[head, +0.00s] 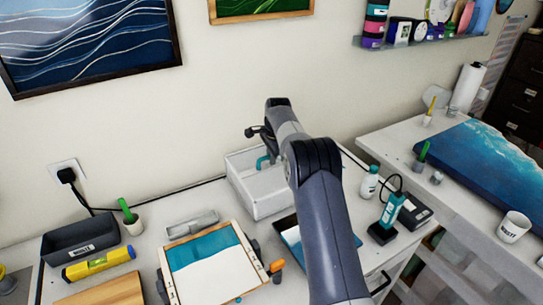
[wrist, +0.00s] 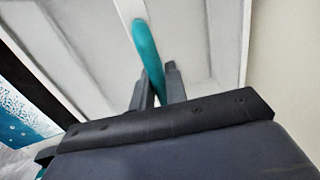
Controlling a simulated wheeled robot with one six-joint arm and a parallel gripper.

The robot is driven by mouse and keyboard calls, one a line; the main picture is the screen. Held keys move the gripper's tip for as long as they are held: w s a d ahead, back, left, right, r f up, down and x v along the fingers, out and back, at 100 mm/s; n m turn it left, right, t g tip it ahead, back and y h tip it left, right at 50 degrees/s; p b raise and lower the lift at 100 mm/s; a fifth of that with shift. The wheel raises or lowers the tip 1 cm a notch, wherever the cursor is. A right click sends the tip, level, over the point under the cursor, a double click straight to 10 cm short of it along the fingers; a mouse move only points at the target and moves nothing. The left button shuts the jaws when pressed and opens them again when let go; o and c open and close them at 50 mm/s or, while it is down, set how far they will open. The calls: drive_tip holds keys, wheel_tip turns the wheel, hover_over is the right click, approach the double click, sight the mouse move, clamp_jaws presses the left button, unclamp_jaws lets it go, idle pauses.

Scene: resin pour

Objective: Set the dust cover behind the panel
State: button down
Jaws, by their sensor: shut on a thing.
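The dust cover (head: 258,196) is a white box shape with a teal handle (head: 262,162). It is at the back of the bench near the wall, behind and right of the panel. My gripper (wrist: 160,88) is shut on the teal handle (wrist: 148,50), with the white cover (wrist: 195,35) filling the wrist view beyond it. In the head view my arm hides the gripper and the cover's right part. I cannot tell whether the cover touches the bench. The panel (head: 205,270), teal and white in a wooden frame, lies at the front middle.
A grey tray (head: 192,224) lies between panel and wall. A dark bin (head: 80,240), yellow level (head: 98,263) and cup with a green tool (head: 133,226) stand left. A white bottle (head: 370,182) and teal tool (head: 388,215) stand right of my arm.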

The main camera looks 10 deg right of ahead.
drive_tip(key=shift+f, duration=0.1)
idle(0.3)
drive_tip(key=c, duration=1.3)
unclamp_jaws()
drive_tip(key=shift+f, duration=0.1)
drive_tip(key=shift+c, duration=0.2)
wheel_tip(320, 180, up, 11)
drive_tip(key=s+b, duration=0.1)
drive_tip(key=s, duration=0.1)
drive_tip(key=shift+d+f+b, duration=0.15)
drive_tip(key=shift+d+b, duration=0.2)
drive_tip(key=shift+b, duration=0.05)
drive_tip(key=shift+f, duration=0.1)
